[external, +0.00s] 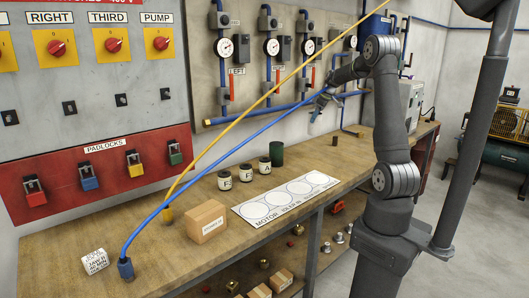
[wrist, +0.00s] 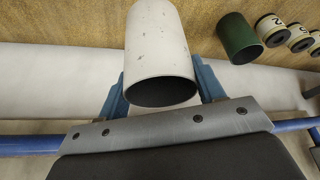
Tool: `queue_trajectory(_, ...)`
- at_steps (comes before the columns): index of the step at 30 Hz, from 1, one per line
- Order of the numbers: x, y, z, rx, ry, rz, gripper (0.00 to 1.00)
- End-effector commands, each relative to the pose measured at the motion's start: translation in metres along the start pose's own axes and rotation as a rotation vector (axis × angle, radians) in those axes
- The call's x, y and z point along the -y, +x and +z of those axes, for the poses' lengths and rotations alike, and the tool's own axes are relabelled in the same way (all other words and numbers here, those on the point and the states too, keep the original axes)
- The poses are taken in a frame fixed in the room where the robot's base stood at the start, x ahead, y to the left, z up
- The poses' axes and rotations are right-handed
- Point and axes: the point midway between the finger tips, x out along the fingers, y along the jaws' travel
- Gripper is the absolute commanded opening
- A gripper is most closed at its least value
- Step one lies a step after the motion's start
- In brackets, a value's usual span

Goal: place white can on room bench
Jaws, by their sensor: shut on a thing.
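A white can (wrist: 160,40) with small dark specks fills the top middle of the wrist view, its dark open end facing the camera. My gripper (wrist: 160,88) has its blue fingers on both sides of the can and is shut on it. In the external view my gripper (external: 323,101) is above the back of the wooden room bench (external: 330,163), near the wall pipes. The can is not clearly visible there. The bench also shows in the wrist view (wrist: 80,20), beyond the can; the can's clearance from it cannot be told.
A green can (external: 277,154) and several labelled tins (external: 246,173) stand near the back. A mat with circles (external: 285,196), a cardboard box (external: 207,221) and a white block (external: 95,261) lie on the bench. Blue and yellow hoses (external: 220,158) cross in front. Bare wood shows right of the mat.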

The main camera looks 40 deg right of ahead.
Motion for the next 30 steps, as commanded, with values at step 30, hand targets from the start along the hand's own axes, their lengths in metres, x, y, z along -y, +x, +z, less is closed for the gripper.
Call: queue_trajectory(30, -0.148, -0.003, 0.115, 0.0, 0.44, 0.18, 0.25)
